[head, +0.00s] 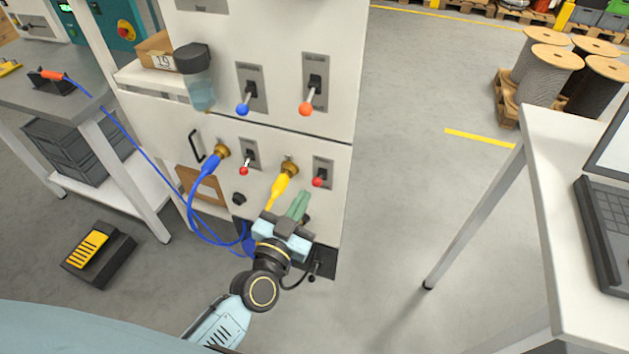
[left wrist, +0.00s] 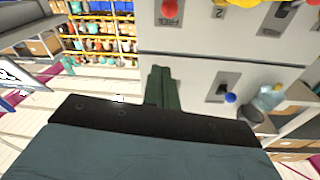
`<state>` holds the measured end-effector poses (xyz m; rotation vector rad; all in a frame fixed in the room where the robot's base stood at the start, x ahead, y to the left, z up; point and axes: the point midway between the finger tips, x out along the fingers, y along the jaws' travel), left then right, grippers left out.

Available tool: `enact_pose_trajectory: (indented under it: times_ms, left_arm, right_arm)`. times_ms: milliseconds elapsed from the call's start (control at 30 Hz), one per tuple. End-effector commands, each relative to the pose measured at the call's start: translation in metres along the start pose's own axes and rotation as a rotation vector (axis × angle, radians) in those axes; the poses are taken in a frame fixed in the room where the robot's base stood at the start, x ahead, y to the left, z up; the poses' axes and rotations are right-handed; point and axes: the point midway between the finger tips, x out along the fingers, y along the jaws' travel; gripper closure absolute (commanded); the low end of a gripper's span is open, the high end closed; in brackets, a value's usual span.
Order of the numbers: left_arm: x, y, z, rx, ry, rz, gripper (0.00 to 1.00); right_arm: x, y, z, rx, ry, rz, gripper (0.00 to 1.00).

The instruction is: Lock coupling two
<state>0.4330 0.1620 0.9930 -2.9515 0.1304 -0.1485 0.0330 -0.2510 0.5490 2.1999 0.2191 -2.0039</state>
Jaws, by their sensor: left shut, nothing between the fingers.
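Coupling two is the yellow plug (head: 281,186) seated in a brass socket (head: 290,165) on the white cabinet's lower panel. Its yellow edge shows at the top of the left wrist view (left wrist: 243,2). To its right is a small lever with a red knob (head: 318,182) on a grey plate; the knob also shows in the left wrist view (left wrist: 171,8), near a "2" label. My left gripper (head: 304,194) has its green fingers shut and empty, just below the red knob and right of the yellow plug, apparently not touching the knob. My right gripper is not in view.
A blue plug (head: 211,163) with a blue hose and another small red lever (head: 243,170) are to the left. Above are a blue-knobbed lever (head: 242,109) and an orange-knobbed lever (head: 306,109). A laptop table (head: 555,160) stands right, with free floor between.

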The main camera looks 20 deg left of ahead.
Motion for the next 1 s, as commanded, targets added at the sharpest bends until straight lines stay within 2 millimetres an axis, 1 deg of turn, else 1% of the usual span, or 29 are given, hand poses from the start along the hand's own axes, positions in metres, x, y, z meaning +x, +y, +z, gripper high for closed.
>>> enact_pose_trajectory:
  times_ms: [133, 233, 500, 633, 667, 700, 800, 1000]
  left_arm:
    - [0.008, 0.000, 0.000, -0.001, 0.001, 0.000, 1.00]
    - [0.022, 0.000, -0.001, -0.001, 0.002, 0.000, 1.00]
    - [0.077, 0.000, -0.001, -0.001, 0.002, 0.000, 1.00]
    - [0.101, 0.000, 0.000, 0.000, 0.001, 0.001, 1.00]
    - [0.103, 0.000, 0.003, 0.002, -0.001, 0.002, 1.00]
    - [0.097, 0.001, 0.016, 0.004, -0.004, 0.004, 1.00]
    - [0.091, 0.001, 0.028, 0.003, -0.003, 0.004, 1.00]
    - [0.087, 0.001, 0.038, 0.001, -0.001, 0.002, 1.00]
  right_arm:
    - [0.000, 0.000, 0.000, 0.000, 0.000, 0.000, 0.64]
    - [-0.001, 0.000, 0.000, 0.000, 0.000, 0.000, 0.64]
    - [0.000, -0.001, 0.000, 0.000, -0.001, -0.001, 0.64]
    - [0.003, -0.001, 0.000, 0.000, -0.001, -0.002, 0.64]
    - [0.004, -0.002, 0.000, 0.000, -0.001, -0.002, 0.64]
    - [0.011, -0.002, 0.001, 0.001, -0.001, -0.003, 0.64]
    - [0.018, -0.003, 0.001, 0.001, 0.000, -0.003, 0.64]
    - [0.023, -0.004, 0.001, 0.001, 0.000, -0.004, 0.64]
